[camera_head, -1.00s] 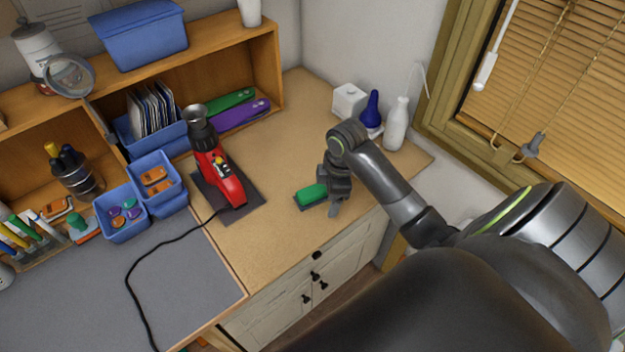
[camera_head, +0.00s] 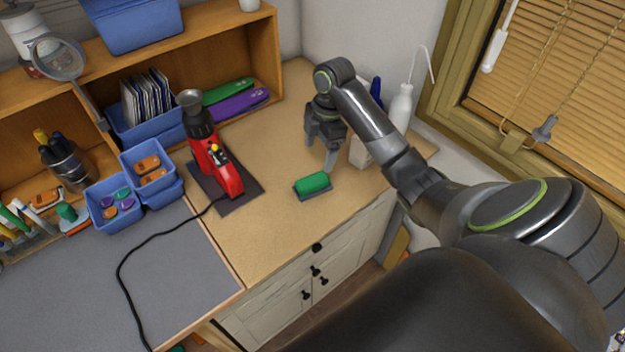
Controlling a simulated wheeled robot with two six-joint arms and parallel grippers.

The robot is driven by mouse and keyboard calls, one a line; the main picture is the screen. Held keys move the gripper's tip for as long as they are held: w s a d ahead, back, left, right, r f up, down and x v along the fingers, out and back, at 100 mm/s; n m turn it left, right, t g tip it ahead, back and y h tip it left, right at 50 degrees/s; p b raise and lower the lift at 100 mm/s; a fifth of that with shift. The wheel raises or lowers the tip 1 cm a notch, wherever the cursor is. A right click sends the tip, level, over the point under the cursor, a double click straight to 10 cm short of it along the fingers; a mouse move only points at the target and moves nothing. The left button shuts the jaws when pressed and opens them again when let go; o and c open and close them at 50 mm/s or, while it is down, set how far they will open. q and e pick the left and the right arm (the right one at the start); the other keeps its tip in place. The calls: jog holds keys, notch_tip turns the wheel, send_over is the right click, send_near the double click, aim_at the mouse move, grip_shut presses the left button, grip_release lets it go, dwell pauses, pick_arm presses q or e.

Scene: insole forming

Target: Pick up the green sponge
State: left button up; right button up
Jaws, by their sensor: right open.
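The green sponge (camera_head: 312,183) lies on a small dark grey base on the wooden counter, to the right of the red heat tool. It is in full view with nothing covering it. My right gripper (camera_head: 322,163) is open and empty, with its fingers pointing down. In the picture it is just above and behind the sponge, and it seems apart from it. My left gripper is not in view.
A red heat tool (camera_head: 215,168) stands on a dark mat to the left, its black cord running over the grey worktop. A white bottle (camera_head: 400,108) and a white box (camera_head: 360,152) are behind my right arm. Counter (camera_head: 268,225) in front of the sponge is clear.

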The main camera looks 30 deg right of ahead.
aim_at(312, 179)
jog(key=shift+w+a+f+b, duration=0.1)
jog(key=shift+a+f+b, duration=0.1)
jog(key=shift+f+b, duration=1)
jog(key=shift+a+f+b, duration=0.15)
jog(key=shift+f+b, duration=0.8)
jog(key=shift+f, duration=0.45)
jog(key=shift+w+a+f+b, duration=0.1)
jog(key=shift+a+f+b, duration=0.1)
jog(key=shift+f+b, duration=1)
jog(key=shift+w+a+f, duration=0.1)
jog(key=shift+a+f, duration=0.05)
jog(key=shift+f, duration=0.9)
jog(key=shift+w+a+f, duration=0.1)
jog(key=shift+f, duration=0.9)
jog(key=c, duration=1)
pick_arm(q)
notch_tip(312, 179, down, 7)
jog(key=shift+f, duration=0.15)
pick_arm(e)
jog(key=shift+c, duration=0.2)
jog(key=shift+r, duration=0.1)
